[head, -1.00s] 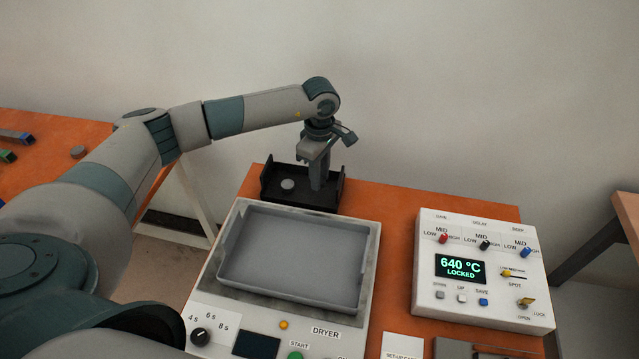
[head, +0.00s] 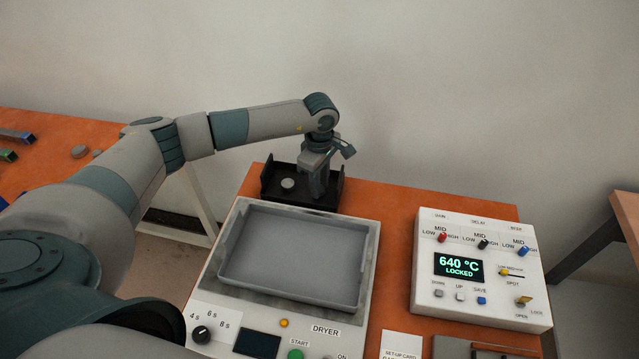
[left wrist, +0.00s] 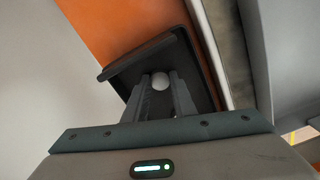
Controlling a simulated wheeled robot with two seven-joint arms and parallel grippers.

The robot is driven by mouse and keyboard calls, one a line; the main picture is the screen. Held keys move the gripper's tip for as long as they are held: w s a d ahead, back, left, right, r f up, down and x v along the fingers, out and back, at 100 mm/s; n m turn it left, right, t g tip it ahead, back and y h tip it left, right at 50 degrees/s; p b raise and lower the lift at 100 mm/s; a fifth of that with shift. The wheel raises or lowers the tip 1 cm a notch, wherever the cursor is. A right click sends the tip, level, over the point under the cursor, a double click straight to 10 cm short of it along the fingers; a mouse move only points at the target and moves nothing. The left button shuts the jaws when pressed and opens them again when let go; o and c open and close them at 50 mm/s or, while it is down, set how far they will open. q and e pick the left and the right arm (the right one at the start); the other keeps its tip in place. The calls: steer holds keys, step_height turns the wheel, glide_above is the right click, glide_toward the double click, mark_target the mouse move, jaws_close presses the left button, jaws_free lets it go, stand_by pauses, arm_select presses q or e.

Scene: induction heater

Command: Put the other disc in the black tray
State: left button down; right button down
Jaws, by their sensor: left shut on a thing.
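The black tray (head: 270,197) stands at the back left of the orange table, behind the dryer. It also shows in the left wrist view (left wrist: 203,78). One grey disc (head: 288,183) lies in the left part of the tray. My left gripper (head: 318,193) points down into the right part of the tray. In the left wrist view its two fingers (left wrist: 160,84) are shut on a round pale disc (left wrist: 160,80) at their tips. That held disc is hidden in the head view, and I cannot tell whether it touches the tray floor. My right gripper is not in view.
The dryer (head: 225,291) with an empty grey pan (head: 290,262) stands in front of the tray. A control box (head: 485,300) reading 640 °C LOCKED stands to the right. Small round pieces (head: 79,152) and colored-ended bars (head: 15,136) lie on the left table.

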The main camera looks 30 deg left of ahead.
arm_select(q)
steer(key=c, duration=1.5)
jaws_free()
steer(key=shift+o, duration=0.2)
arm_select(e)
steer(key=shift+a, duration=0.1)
arm_select(q)
steer(key=shift+r, duration=0.1)
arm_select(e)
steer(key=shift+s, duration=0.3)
arm_select(q)
steer(key=shift+r, duration=0.1)
steer(key=shift+r+b, duration=0.3)
steer(key=shift+r, duration=0.5)
step_height(320, 180, up, 3)
steer(key=shift+f+b, duration=0.15)
steer(key=shift+b, duration=0.3)
step_height(320, 180, up, 8)
steer(key=b, duration=0.2)
steer(key=shift+f, duration=0.2)
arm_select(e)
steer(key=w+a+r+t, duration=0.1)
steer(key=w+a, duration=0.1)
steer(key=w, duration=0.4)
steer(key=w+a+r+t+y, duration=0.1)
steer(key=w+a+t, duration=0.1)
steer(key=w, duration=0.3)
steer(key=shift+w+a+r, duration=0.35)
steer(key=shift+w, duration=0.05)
